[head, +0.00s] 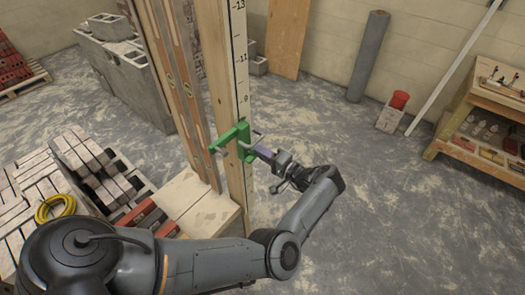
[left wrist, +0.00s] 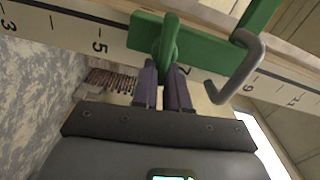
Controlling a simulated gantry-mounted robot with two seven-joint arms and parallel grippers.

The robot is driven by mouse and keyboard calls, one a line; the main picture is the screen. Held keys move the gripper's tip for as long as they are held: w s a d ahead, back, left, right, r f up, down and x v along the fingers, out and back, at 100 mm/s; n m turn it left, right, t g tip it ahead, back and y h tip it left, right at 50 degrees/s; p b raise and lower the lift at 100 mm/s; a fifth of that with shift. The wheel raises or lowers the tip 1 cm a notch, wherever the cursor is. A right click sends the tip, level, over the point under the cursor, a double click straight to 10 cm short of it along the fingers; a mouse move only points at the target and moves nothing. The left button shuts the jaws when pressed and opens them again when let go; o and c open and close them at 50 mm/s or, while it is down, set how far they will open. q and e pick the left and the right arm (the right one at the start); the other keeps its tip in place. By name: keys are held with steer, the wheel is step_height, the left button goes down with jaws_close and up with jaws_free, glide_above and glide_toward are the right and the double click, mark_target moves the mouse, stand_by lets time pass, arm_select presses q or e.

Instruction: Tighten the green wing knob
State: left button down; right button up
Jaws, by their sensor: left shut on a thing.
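The green wing knob (left wrist: 169,36) stands out from the green bracket (left wrist: 143,33) in the left wrist view. The bracket (head: 240,134) sits across an upright pole (head: 237,80) marked with numbers in the head view. A grey bent hook (left wrist: 248,72) sticks out beside the knob. My left gripper (head: 256,151) reaches the bracket from the right. In the left wrist view its two purple fingers (left wrist: 162,68) are shut on the lower part of the knob, one on each side. The fingertips partly hide the knob's lower end. My right gripper is not in view.
Bricks (head: 90,160) and a yellow coil (head: 55,208) lie at the left. A wooden shelf (head: 478,98) stands at the right.

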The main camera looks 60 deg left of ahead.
arm_select(q)
steer(key=shift+s+m, duration=0.1)
steer(key=shift+m, duration=0.4)
steer(key=c, duration=1)
jaws_free()
steer(key=shift+s, duration=0.1)
steer(key=shift+c, duration=0.2)
steer(key=shift+f, duration=0.15)
steer(key=shift+d, duration=0.1)
